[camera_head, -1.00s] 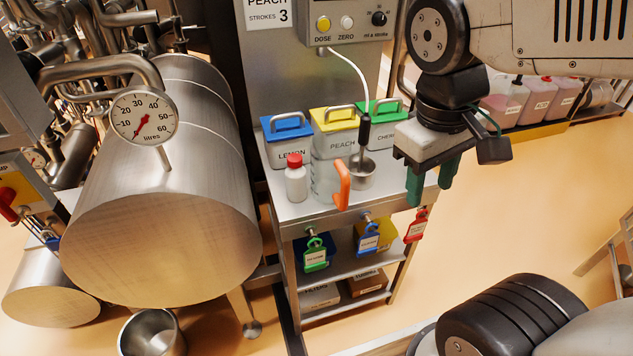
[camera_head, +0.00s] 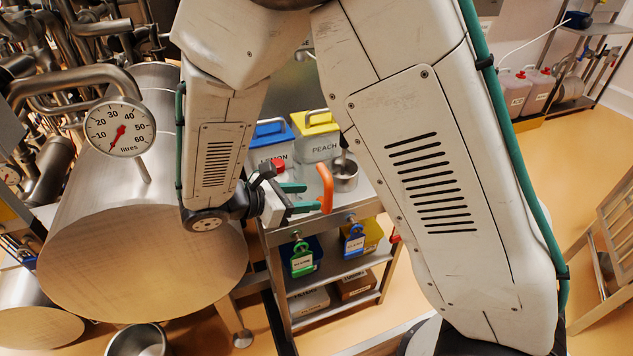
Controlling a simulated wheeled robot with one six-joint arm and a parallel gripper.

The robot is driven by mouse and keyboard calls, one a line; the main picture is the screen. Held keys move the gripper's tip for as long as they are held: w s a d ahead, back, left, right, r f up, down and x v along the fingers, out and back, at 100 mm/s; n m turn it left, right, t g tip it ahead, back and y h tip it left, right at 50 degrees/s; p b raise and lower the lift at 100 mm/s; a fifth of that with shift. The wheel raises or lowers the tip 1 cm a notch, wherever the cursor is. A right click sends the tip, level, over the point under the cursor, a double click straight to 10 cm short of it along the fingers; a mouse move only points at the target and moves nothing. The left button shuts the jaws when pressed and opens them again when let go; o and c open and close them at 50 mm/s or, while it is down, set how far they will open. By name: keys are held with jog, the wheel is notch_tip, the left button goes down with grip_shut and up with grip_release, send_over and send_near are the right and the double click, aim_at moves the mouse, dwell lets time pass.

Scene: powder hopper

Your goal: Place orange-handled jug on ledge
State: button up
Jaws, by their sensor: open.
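The orange-handled jug's handle (camera_head: 325,187) shows at the front edge of the steel cart's top (camera_head: 357,203). The jug's clear body is mostly hidden behind my gripper and hard to make out. My gripper (camera_head: 299,197) is open, with green fingertips pointing right, just left of the orange handle. I cannot tell whether a fingertip touches it. I cannot tell which surface is the ledge.
Lemon (camera_head: 272,142) and peach (camera_head: 317,138) tubs and a steel cup (camera_head: 344,176) stand on the cart. A red-capped bottle (camera_head: 277,166) is partly hidden. A large steel tank (camera_head: 140,240) with a litre dial (camera_head: 120,128) stands left. My arm covers the centre.

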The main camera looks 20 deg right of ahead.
aim_at(329, 195)
jog(key=x, duration=0.7)
jog(key=shift+w+d+f, duration=0.1)
jog(key=shift+d+f, duration=0.05)
jog(key=shift+d, duration=0.15)
grip_shut()
